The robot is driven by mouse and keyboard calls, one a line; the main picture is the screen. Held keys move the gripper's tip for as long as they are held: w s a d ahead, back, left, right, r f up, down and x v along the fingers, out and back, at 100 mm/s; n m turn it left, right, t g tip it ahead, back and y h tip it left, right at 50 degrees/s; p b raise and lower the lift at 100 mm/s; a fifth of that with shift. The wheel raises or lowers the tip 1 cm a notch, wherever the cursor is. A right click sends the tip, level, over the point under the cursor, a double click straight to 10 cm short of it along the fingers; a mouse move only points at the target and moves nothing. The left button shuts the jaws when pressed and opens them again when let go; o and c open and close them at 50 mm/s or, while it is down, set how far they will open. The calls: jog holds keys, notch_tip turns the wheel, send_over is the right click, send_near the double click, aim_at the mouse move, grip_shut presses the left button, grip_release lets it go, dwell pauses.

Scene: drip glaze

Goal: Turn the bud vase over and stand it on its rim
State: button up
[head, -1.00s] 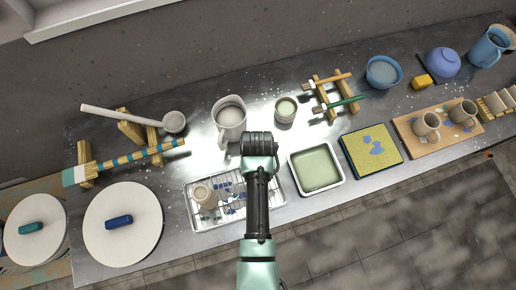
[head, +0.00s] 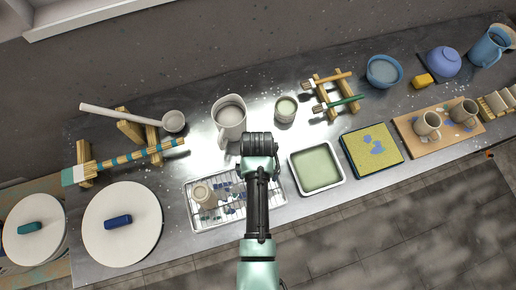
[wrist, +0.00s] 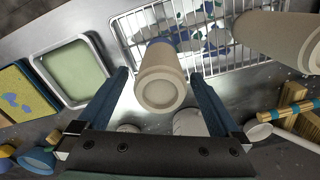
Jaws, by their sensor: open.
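My gripper (wrist: 160,76) is open, with one blue finger on each side of a beige vessel, which I take to be the bud vase (wrist: 160,82). A pale, closed-looking round end with a ring faces the wrist camera; the far end is blue, near the wire rack's edge. Gaps show between the fingers and the vessel. Whether its far end touches the rack is unclear. In the head view my arm hides this vessel and the fingertips. The wire rack (head: 190,222) has blue and dark spots under it.
Another beige vessel (head: 203,193) stands on the rack, at the right in the wrist view (wrist: 280,38). A white pitcher (head: 229,122) and small cup (head: 286,109) stand behind. A green-filled tray (head: 316,168) is right of my arm; a white disc (head: 122,222) lies left.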

notch_tip(320, 180, up, 13)
jog(key=b, duration=0.2)
dwell(0.4)
